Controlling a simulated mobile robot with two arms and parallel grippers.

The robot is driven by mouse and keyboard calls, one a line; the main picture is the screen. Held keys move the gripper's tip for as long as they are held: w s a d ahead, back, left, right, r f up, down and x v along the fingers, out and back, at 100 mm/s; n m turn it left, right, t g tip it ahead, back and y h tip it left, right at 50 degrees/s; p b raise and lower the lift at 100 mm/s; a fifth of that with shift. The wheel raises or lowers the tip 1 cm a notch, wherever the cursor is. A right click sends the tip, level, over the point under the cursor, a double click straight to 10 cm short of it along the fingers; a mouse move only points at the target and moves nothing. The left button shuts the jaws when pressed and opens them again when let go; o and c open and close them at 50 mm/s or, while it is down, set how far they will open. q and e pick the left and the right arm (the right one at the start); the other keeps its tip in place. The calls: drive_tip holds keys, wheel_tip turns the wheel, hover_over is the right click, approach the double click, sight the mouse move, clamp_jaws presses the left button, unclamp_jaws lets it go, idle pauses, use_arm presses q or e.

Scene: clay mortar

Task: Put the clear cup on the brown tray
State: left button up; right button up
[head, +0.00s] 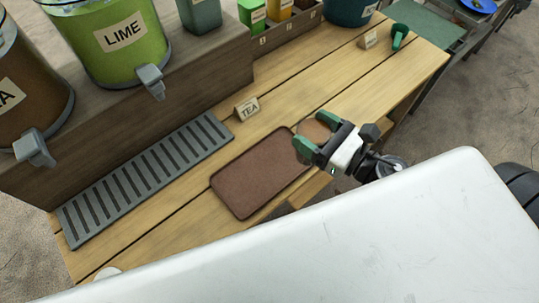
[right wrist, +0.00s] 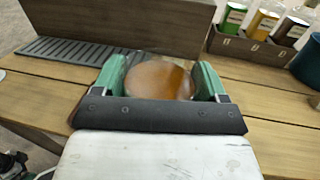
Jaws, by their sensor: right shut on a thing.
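The clear cup (head: 315,130) holds brown-orange liquid and sits between the green-padded fingers of my right gripper (head: 320,142). The right wrist view shows the cup (right wrist: 157,80) from close by, with a finger on each side. The brown tray (head: 262,172) lies flat and empty on the wooden table. The gripper and cup are over or beside the tray's right end; the exact height is hard to tell. A small green and dark part at the lower left of the right wrist view may be my left gripper; its fingers are not clear.
A grey slotted drip grate (head: 145,175) lies left of the tray. A TEA sign (head: 247,108) stands behind it. The lime dispenser (head: 112,40) stands on a raised shelf at the back. A green scoop-like item (head: 399,36) is at the far right.

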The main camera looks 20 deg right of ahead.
drive_tip(key=shift+s+d+r+n+g+y, duration=0.15)
drive_tip(key=shift+s+r+n+g+y, duration=0.25)
drive_tip(key=shift+r+n+y, duration=0.15)
use_arm(q)
drive_tip(key=shift+s+r+p, duration=0.2)
drive_tip(key=shift+r+p, duration=0.85)
drive_tip(key=shift+r, duration=0.15)
use_arm(e)
drive_tip(key=w+a+f+n+g+y, duration=0.1)
drive_tip(key=w+a+f+y, duration=0.1)
drive_tip(key=w+a+f, duration=0.3)
drive_tip(key=shift+w+a+f+g, duration=0.3)
drive_tip(key=shift+w+a+f, duration=0.1)
drive_tip(key=shift+a+f, duration=2.1)
drive_tip(key=shift+d+f+n, duration=0.25)
drive_tip(key=shift+d+f, duration=0.05)
drive_tip(key=shift+f, duration=0.15)
drive_tip(key=o, duration=1.6)
use_arm(q)
drive_tip(key=shift+f, duration=0.15)
